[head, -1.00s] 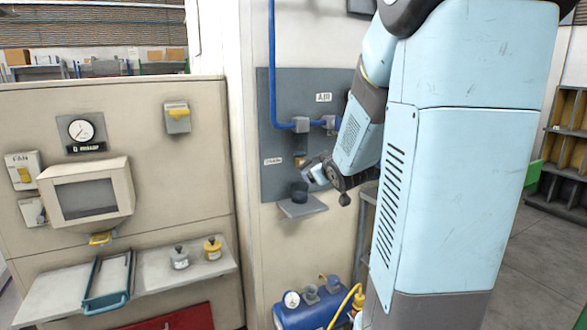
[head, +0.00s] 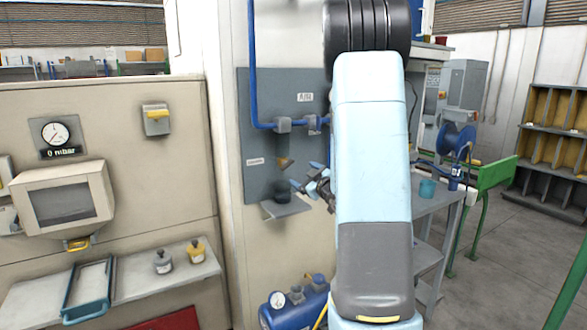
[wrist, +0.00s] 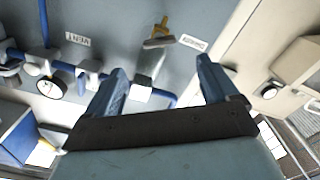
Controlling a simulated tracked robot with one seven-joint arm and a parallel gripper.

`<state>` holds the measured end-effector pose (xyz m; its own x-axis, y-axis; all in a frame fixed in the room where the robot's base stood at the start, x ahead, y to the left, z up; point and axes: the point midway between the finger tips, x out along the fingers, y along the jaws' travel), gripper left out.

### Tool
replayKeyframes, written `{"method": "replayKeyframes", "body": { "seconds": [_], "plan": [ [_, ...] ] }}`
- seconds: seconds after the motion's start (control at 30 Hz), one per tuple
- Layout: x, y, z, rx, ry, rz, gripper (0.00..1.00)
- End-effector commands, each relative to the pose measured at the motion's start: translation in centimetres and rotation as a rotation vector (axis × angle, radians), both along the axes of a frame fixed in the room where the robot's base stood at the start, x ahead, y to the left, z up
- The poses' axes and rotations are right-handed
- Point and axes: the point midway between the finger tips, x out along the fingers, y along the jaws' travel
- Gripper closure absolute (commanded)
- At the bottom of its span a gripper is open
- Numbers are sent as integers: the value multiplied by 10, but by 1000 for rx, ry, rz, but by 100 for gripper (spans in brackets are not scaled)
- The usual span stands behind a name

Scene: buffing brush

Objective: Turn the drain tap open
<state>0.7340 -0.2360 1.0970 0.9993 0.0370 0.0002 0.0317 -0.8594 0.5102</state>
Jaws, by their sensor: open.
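The drain tap (head: 285,163) sits on the grey wall panel below the blue pipe, beside a small label, in the head view. In the wrist view its yellow handle (wrist: 162,25) shows near the top centre, above a grey body. My gripper (head: 306,177) is open, to the right of the tap and slightly lower. In the wrist view my gripper (wrist: 160,66) shows two blue fingers spread wide with nothing held between them. The tap lies beyond the fingertips, apart from them. The label text is too blurred to read surely.
A dark cup (head: 281,190) stands on a small grey shelf (head: 286,208) below the tap. A blue tank (head: 296,305) with a gauge is low down. A cabinet with a 0 mbar gauge (head: 56,133) stands left. A grey cart (head: 437,197) stands right of my arm.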

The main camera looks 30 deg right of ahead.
Motion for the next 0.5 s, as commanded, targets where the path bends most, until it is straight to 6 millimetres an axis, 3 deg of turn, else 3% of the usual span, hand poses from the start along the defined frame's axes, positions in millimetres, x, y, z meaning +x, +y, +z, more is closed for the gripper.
{"method": "replayKeyframes", "body": {
  "seconds": [0.3,0.5],
  "plan": [
    [57,2,0,0,1,1,13],
    [84,2,0,1,0,-1,13]
  ]
}}
